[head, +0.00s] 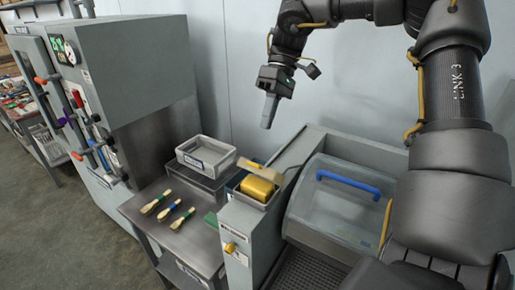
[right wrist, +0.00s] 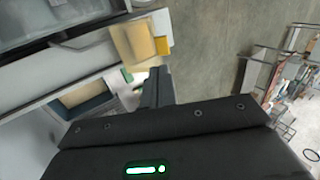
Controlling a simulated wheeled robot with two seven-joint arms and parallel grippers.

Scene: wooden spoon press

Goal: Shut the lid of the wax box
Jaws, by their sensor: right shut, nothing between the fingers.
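A small grey box holding a yellow block, which I take to be the wax box (head: 253,198), sits beside the clear-covered machine in the head view. A tan lid-like panel (head: 264,173) stands raised and tilted above the yellow block (head: 257,188). A tan panel (right wrist: 132,43) with a yellow piece beside it shows blurred in the right wrist view. My right gripper (head: 268,117) is shut and empty, pointing down above and behind the box, apart from it. Its dark fingers (right wrist: 157,88) also show in the right wrist view. My left gripper is out of view.
A clear cover with a blue handle (head: 348,185) lies right of the box. A grey tray (head: 207,153) and several brushes (head: 168,208) are on the metal table to the left. A tall grey cabinet (head: 130,60) stands at left. The wall is behind.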

